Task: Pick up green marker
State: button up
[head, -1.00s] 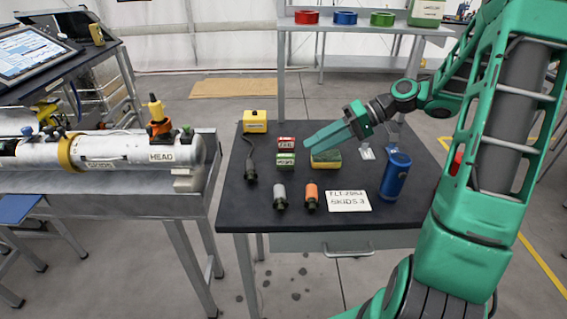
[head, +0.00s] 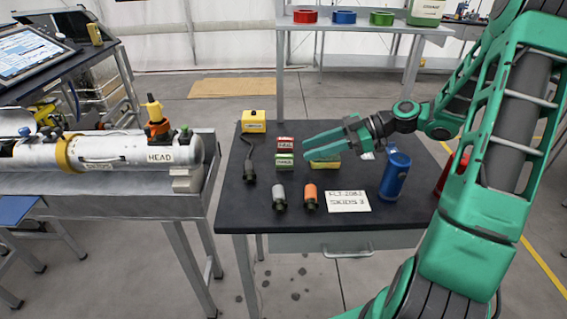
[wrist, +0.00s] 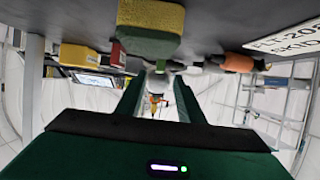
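No pen-shaped green marker stands out. A small green block with a white label (head: 285,161) lies on the dark table, just in front of a similar red block (head: 286,143). My gripper (head: 306,149) is above the table, pointing left, its fingers apart with nothing between them. Its tips are close to the two blocks in the head view, just right of them. The open fingers also show in the wrist view (wrist: 160,88). A yellow and green sponge (head: 325,164) lies partly hidden under the fingers and shows large in the wrist view (wrist: 150,27).
A grey cylinder (head: 279,196), an orange cylinder (head: 310,195) and a white card (head: 348,201) lie along the table front. A yellow box (head: 254,121) is at the back left. A blue canister (head: 395,176) stands right. A white HEAD-labelled tube (head: 100,151) lies on the left bench.

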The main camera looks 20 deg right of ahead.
aim_at(290, 155)
jog(key=x, duration=0.9)
jog(key=shift+c, duration=0.6)
grip_shut()
